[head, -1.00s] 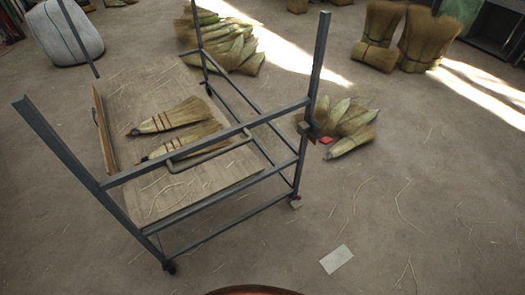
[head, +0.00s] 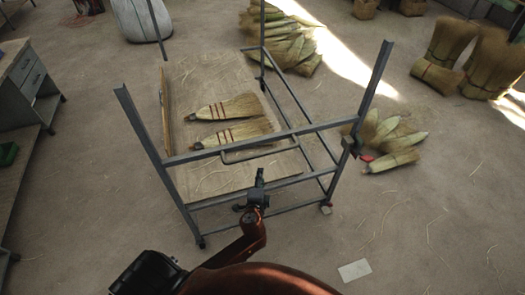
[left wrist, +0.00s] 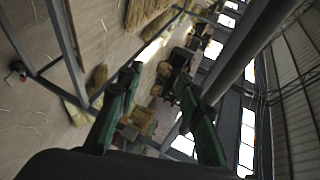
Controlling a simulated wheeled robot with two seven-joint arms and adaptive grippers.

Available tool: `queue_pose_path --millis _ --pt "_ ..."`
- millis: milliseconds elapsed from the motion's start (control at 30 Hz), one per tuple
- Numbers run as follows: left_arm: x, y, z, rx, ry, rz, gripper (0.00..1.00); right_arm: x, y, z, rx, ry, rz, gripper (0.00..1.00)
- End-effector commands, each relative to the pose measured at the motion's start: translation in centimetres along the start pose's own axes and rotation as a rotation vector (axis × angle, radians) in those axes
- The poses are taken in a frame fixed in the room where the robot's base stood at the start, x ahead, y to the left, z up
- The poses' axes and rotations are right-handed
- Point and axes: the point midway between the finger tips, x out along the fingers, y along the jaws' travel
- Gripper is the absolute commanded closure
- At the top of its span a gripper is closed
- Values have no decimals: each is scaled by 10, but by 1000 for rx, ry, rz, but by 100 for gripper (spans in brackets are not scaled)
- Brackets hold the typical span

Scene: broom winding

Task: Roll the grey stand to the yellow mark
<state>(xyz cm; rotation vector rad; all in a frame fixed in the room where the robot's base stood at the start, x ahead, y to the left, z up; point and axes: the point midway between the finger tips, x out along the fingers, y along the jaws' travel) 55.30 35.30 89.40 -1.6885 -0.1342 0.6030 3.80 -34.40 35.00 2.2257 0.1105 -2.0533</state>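The grey stand (head: 245,146) is an open metal frame with tall uprights, a wooden board and small castors, in the middle of the head view. Two brooms (head: 232,131) lie on its board. A looped grey handle rail (head: 262,153) is at its near side. My left gripper (head: 259,177) is in front of that near side, close to the lower bar; contact cannot be told. In the left wrist view its two green fingers (left wrist: 165,97) are apart, with a grey bar (left wrist: 245,50) beside the right finger. I see no yellow mark. My right gripper is not in view.
A pale rectangle (head: 354,270) lies on the floor at the front right. Broom heads (head: 390,140) lie right of the stand, with more bundles (head: 285,42) behind it. A grey drawer desk (head: 28,85) stands at the left.

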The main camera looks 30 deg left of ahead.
Motion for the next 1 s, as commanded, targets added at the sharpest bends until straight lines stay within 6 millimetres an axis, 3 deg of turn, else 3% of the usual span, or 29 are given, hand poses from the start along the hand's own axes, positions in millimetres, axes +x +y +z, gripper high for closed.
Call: queue_pose_path --millis 33,100,200,333,700,1000 --pt "-10 -32 -5 4 2 -49 67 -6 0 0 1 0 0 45" --pt "-20 -58 -9 9 0 -96 67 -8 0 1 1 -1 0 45" --pt "-26 -77 -11 12 -3 -132 67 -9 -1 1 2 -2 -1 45" --pt "-16 -84 -12 15 -3 -143 67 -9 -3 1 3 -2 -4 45" --pt "38 -90 -12 15 -4 -140 67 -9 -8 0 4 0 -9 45" --pt "49 -91 -12 13 -2 -138 67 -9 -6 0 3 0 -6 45"
